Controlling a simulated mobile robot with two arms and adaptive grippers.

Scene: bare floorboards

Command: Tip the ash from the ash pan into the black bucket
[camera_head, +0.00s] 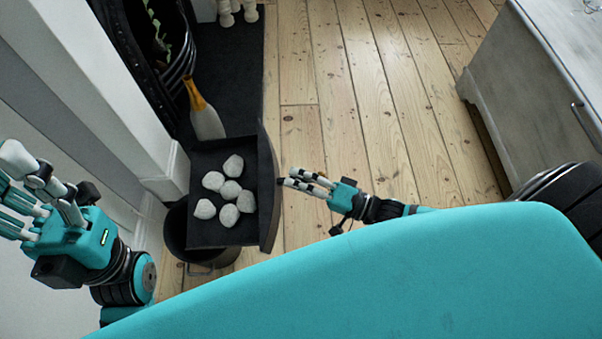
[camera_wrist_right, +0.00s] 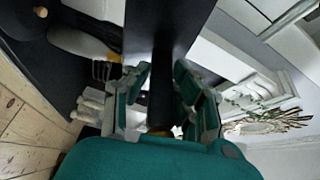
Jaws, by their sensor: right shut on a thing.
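The black ash pan (camera_head: 204,236) holds several pale grey lumps (camera_head: 231,190) in the head view. Its tall front plate (camera_head: 268,200) is on the right side. The black bucket (camera_head: 175,238) stands below the pan, which partly covers it. The pan looks roughly level, with the lumps inside it. My right gripper (camera_head: 283,182) is at the front plate; in the right wrist view its fingers (camera_wrist_right: 160,95) are shut on the pan's dark handle (camera_wrist_right: 162,85). My left gripper (camera_head: 18,190) is at the far left, fingers spread and empty, apart from the pan and bucket.
A dark container with a plant (camera_head: 170,55) is at the upper left. A grey cabinet (camera_head: 520,90) stands at right. The floorboards (camera_head: 350,90) between are clear.

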